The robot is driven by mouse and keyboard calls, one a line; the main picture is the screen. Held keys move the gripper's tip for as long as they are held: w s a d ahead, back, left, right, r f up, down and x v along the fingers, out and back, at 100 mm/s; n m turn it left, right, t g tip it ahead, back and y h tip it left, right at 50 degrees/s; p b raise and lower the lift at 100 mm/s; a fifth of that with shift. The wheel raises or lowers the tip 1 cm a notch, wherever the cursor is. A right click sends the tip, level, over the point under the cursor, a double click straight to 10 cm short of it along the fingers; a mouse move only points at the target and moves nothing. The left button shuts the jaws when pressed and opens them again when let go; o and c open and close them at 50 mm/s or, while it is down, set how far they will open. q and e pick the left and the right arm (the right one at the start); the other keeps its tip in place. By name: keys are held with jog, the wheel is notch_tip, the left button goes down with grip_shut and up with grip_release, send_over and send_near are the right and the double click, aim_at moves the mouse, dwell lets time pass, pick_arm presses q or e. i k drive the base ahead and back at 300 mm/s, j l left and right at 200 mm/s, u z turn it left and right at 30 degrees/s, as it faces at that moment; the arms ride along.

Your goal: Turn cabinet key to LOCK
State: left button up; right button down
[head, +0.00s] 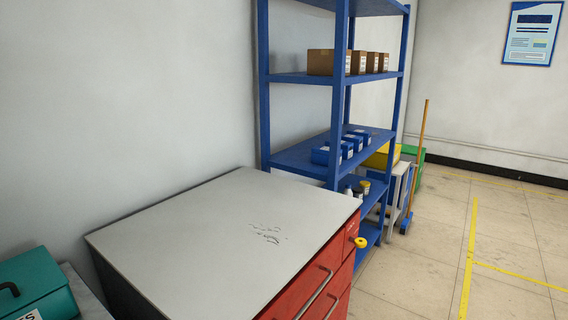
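A red drawer cabinet (305,287) with a light grey top stands in the lower middle of the head view. A yellow key (361,242) sticks out near the upper right corner of its front, beside the top drawer. The key is small, and I cannot read any lock marking or tell which way it is turned. Neither of my grippers shows in the head view.
A blue shelf rack (340,100) with cardboard boxes (328,62) and blue bins (327,156) stands behind the cabinet. A teal case (38,284) sits at the lower left. The tiled floor (420,275) right of the cabinet is clear.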

aim_at(360, 243)
jog(key=i+l+u, duration=0.1)
jog(key=i+l, duration=0.15)
jog(key=i+l+u, duration=0.1)
jog(key=i+l, duration=0.15)
jog(key=l, duration=0.25)
jog(key=i+l, duration=0.2)
jog(key=l, duration=0.2)
jog(key=j+u, duration=0.05)
